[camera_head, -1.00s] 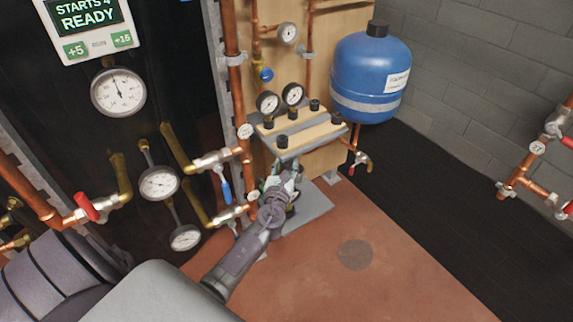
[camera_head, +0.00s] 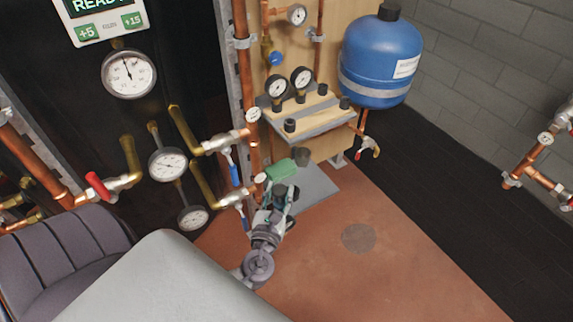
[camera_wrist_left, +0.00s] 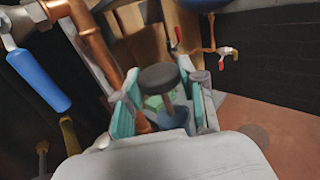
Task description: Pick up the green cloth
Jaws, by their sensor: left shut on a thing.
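The green cloth (camera_head: 281,169) lies folded near the foot of the wooden panel in the head view, just beyond my left gripper. In the left wrist view a small part of the cloth (camera_wrist_left: 153,102) shows between the fingers, behind a black-topped piece. My left gripper (camera_head: 276,196) is low in front of the copper pipes, with its teal-lined fingers well apart. They are closed around the black-topped piece (camera_wrist_left: 160,77), which has a thin stem and a blue-grey lower part. Its exact contact with the fingers is hard to see. The cloth appears apart from the fingers. My right gripper is out of view.
A shelf (camera_head: 318,118) with gauges and black knobs juts out above. Copper pipes and a blue-handled valve (camera_head: 234,174) stand close on the left. A blue tank (camera_head: 380,60) hangs behind. The reddish floor at right is clear.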

